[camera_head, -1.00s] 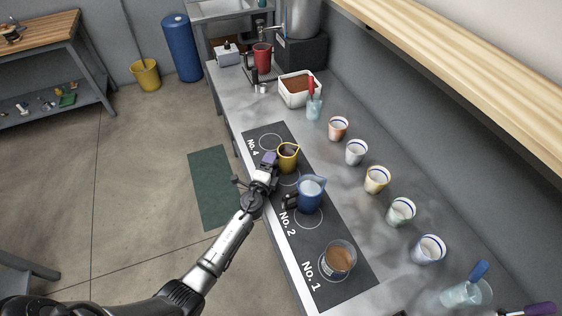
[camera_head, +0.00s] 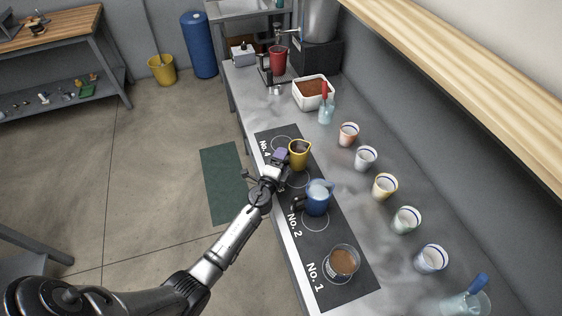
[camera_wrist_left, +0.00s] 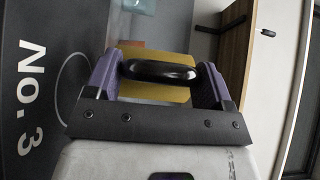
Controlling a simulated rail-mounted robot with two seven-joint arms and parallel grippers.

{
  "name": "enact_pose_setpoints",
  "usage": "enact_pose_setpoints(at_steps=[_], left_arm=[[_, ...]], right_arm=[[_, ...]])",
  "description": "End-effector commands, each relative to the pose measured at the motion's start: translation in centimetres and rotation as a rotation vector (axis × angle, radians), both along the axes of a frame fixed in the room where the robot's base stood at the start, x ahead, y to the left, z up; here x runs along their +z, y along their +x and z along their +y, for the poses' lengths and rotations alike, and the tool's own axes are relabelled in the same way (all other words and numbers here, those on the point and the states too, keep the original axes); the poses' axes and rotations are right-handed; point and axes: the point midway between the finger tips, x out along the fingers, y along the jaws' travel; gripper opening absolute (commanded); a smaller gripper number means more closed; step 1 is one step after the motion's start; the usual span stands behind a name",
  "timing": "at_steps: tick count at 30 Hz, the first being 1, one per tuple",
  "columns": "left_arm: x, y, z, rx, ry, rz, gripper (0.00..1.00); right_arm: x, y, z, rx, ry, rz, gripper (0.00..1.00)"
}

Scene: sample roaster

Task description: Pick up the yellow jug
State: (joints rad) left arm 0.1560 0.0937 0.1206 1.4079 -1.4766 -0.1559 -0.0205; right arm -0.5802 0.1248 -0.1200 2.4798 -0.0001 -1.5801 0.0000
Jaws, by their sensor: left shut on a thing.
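The yellow jug (camera_head: 299,155) is above the dark numbered mat (camera_head: 345,289), beyond the blue jug (camera_head: 318,199). It looks roughly upright and seems raised off the mat; the gap under it is hard to judge. My left gripper (camera_head: 283,158) is at its left side, shut on its handle. In the left wrist view the black handle (camera_wrist_left: 158,71) lies between the purple fingers, with the yellow jug body (camera_wrist_left: 150,92) behind it. The No. 3 circle shows beside it there. My right gripper is not in view.
The blue jug stands near my left forearm, and a glass of brown contents (camera_head: 341,262) is on No. 1. A row of several cups (camera_head: 385,186) runs along the right. A white bin of brown contents (camera_head: 313,93) is farther back, near a red jug (camera_head: 278,60).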

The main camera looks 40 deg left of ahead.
Motion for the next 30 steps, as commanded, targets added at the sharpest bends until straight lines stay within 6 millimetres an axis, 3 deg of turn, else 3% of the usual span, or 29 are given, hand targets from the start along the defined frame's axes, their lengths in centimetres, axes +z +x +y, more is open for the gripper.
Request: enact_pose_setpoints(at_steps=[1, 12, 30], left_arm=[[1.0, 0.0, 0.0, 0.0, 0.001, -0.003, 0.31], [3.7, 0.0, 0.0, -0.001, 0.001, -0.002, 0.31], [6.1, 0.1, 0.0, 0.0, 0.002, -0.003, 0.31]], right_arm=[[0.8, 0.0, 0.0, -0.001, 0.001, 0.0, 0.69], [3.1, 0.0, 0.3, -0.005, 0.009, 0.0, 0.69], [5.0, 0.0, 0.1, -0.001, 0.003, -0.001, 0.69]])
